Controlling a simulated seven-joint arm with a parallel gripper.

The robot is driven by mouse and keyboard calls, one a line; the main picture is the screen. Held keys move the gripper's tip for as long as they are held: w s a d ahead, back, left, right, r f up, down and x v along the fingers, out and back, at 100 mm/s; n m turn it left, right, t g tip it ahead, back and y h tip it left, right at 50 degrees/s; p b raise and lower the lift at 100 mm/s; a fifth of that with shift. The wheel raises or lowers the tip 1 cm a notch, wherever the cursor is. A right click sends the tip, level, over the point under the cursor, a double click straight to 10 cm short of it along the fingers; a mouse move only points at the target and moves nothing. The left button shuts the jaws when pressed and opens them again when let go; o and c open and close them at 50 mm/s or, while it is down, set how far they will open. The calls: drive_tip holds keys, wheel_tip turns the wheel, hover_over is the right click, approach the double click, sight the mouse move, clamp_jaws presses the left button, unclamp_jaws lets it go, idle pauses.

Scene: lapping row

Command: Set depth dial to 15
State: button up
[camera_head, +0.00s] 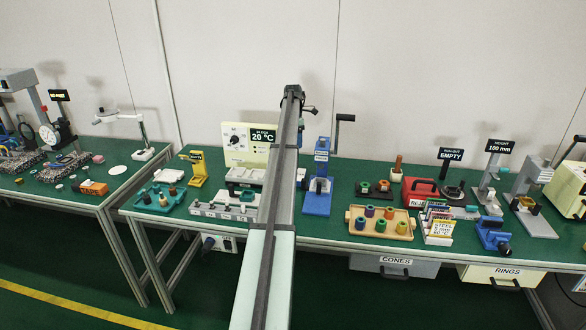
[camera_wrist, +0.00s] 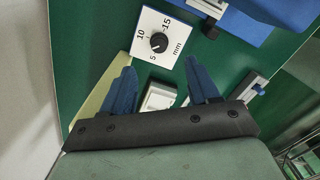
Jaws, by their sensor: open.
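The depth dial (camera_wrist: 158,42) is a round black knob on a white square plate (camera_wrist: 178,22) in the wrist view. The plate is marked 5, 10, 15 and mm. A small white mark on the knob seems to point towards the 5, but it is too small to be sure. My gripper (camera_wrist: 158,67) is open, with its two blue fingers apart and nothing between the tips. The dial shows beyond the fingertips, roughly centred between them, and appears untouched. In the head view I cannot make out this dial or my fingers; my arm covers the middle of the bench.
A blue hand-cranked device (camera_head: 318,185) stands right of my arm; a blue body (camera_wrist: 262,14) lies beside the dial plate. A cream box with a 20 °C display (camera_head: 249,150) stands left of my arm.

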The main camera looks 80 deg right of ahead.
drive_tip(key=f+n, duration=0.1)
drive_tip(key=f, duration=0.3)
drive_tip(key=f+n, duration=0.2)
drive_tip(key=f, duration=0.3)
drive_tip(key=w+f+n, duration=0.1)
drive_tip(key=f, duration=0.4)
drive_tip(key=shift+a+t, duration=0.15)
drive_tip(key=shift+t, duration=0.15)
drive_tip(key=shift+c, duration=0.2)
drive_tip(key=c, duration=1)
drive_tip(key=shift+w+m, duration=0.1)
drive_tip(key=shift+m, duration=2.7)
